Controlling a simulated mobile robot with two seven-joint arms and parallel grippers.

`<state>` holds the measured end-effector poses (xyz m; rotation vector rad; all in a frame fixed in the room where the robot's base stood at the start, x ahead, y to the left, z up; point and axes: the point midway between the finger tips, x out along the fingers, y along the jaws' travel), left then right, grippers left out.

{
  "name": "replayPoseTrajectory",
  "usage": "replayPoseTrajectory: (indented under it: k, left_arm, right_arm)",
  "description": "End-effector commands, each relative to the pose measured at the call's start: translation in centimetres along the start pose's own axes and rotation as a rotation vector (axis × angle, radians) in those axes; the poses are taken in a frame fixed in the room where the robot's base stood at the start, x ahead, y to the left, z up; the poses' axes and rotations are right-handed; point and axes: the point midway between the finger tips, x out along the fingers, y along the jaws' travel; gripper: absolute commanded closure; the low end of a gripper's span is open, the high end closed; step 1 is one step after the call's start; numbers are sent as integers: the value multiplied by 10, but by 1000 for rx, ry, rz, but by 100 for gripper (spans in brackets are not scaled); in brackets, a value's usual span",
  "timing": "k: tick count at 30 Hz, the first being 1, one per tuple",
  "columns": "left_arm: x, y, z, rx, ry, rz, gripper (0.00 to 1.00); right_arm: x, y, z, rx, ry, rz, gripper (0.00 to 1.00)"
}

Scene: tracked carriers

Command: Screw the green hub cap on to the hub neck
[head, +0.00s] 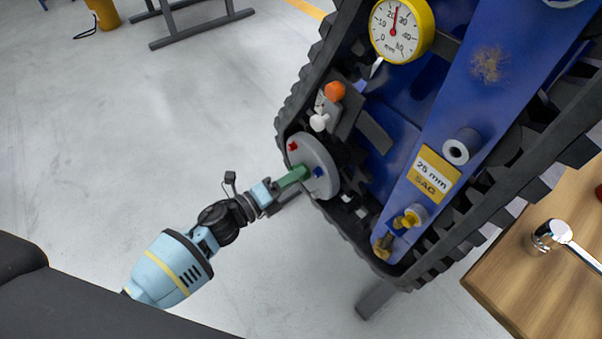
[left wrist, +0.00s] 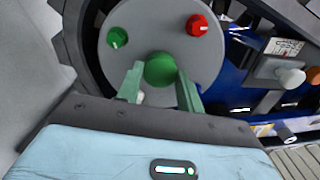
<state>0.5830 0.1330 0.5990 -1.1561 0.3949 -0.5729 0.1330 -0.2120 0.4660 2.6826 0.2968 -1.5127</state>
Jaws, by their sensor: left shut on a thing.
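The green hub cap (left wrist: 160,70) sits at the middle of the round grey hub face (left wrist: 150,25). My left gripper (left wrist: 160,86) is shut on the cap, with one pale green finger on each side of it. In the head view my left gripper (head: 299,174) reaches in from the lower left and meets the hub face (head: 318,160) at its centre. The hub neck is hidden behind the cap, so I cannot tell how far the cap is on it. My right gripper is not in view.
Black track (head: 299,112) surrounds the hub. A dial gauge (head: 396,27) is above, a wooden table (head: 540,285) lower right.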

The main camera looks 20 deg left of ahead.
Motion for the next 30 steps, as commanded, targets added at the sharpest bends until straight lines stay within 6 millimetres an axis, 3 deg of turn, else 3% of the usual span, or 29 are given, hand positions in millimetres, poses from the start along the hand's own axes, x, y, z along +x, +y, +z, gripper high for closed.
replayPoseTrajectory:
  k: [1, 6, 17, 30]
  left_arm:
    - [1, -1, -7, 19, 13, -10, 59]
    - [1, -2, -4, 12, 8, -8, 38]
    - [0, 0, -2, 10, 4, -4, 38]
    - [-64, 0, -3, 10, 7, -4, 38]
  right_arm:
    - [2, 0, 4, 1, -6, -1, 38]
    - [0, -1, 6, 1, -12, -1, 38]
    - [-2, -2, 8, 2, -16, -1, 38]
    - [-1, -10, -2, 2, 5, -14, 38]
